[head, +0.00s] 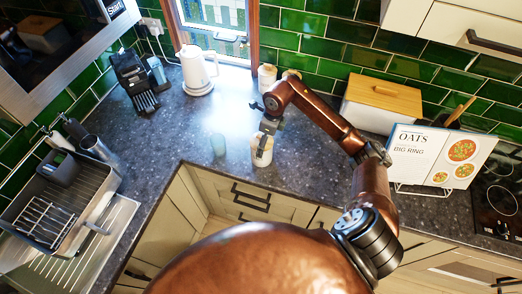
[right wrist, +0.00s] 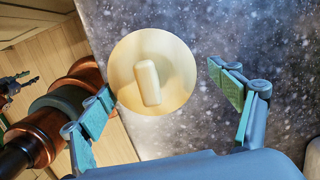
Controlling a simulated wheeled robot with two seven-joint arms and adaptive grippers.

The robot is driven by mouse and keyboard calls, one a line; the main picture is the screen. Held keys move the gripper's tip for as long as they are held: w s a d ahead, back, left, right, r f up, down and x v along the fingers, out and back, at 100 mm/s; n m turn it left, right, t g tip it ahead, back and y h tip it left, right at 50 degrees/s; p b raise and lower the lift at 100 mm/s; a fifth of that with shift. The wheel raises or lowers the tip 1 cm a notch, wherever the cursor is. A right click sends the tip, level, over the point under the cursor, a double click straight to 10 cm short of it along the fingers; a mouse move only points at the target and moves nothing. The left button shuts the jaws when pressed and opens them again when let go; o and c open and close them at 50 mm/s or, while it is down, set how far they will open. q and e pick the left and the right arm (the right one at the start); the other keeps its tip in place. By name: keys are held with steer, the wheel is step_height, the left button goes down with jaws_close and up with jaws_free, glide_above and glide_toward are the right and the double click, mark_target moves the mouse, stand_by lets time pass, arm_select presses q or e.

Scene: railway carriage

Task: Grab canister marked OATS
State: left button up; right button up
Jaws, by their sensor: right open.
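A cream, round canister (head: 262,157) stands on the dark counter near its front edge. No lettering on it is readable. My right gripper (head: 264,138) is over the canister, pointing down. Its fingers are open, one on each side of the lid in the wrist view, with nothing gripped. What looks like my left gripper (right wrist: 18,86) shows small at the left edge of the wrist view; its opening is unclear.
A book reading OATS (head: 412,150) stands at the right. Another canister (head: 266,77) stands at the back, near a wooden-lidded bread box (head: 383,98). A white kettle (head: 197,72) is at the back left.

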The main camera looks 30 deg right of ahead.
steer(key=f, duration=0.1)
steer(key=a+f+p, duration=0.1)
steer(key=f, duration=0.1)
steer(key=shift+w+a+f, duration=0.15)
steer(key=shift+w+f, duration=0.05)
steer(key=shift+f, duration=0.9)
steer(key=shift+w, duration=0.1)
steer(key=c, duration=1.4)
arm_select(q)
steer(key=shift+w+r, duration=0.1)
steer(key=shift+r, duration=0.6)
arm_select(e)
steer(key=shift+r, duration=0.1)
steer(key=shift+c, duration=1.2)
